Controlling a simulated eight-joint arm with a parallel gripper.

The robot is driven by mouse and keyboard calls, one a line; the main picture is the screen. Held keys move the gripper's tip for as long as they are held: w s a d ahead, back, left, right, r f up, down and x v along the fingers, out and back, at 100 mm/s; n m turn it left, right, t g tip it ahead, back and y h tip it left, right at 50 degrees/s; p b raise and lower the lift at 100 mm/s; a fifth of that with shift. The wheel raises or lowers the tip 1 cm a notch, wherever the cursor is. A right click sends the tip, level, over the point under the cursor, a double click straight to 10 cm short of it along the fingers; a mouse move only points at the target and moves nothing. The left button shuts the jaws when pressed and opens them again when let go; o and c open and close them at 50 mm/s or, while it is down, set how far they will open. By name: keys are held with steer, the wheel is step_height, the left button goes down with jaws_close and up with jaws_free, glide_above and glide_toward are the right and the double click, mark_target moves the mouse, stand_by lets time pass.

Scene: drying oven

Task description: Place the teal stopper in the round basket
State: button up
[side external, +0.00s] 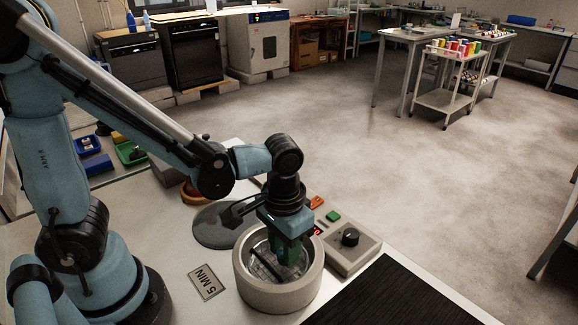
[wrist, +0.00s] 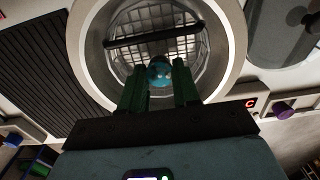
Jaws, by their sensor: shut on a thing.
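The teal stopper (wrist: 160,71) is a round, glossy knob between the green fingers of my gripper (wrist: 157,85) in the wrist view. My gripper is shut on it. In the side external view my gripper (side external: 287,252) reaches down into the mouth of a round, thick-walled pale vessel. The stopper is hidden there. The round basket (wrist: 190,38) is a wire mesh inside this vessel (side external: 277,297), with a dark bar (wrist: 153,37) across it. The stopper appears over the basket's near side; I cannot tell whether it touches the mesh.
A control box with a black knob (side external: 350,237) stands right of the vessel. A grey round lid (side external: 215,228) lies behind it, and a "5 MIN" plate (side external: 207,282) lies to its left. A black ribbed mat (side external: 390,297) covers the front right of the bench.

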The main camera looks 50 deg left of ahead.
steer(key=shift+f, duration=0.55)
steer(key=o, duration=1)
steer(key=shift+f, duration=0.1)
step_height(320, 180, up, 12)
steer(key=a+t, duration=0.2)
steer(key=a, duration=0.1)
steer(key=w+a+t, duration=0.1)
steer(key=a+t, duration=0.1)
steer(key=a, duration=0.1)
steer(key=a+t, duration=0.3)
steer(key=shift+w+a+f, duration=0.2)
steer(key=shift+a+f, duration=0.05)
steer(key=shift+f, duration=0.15)
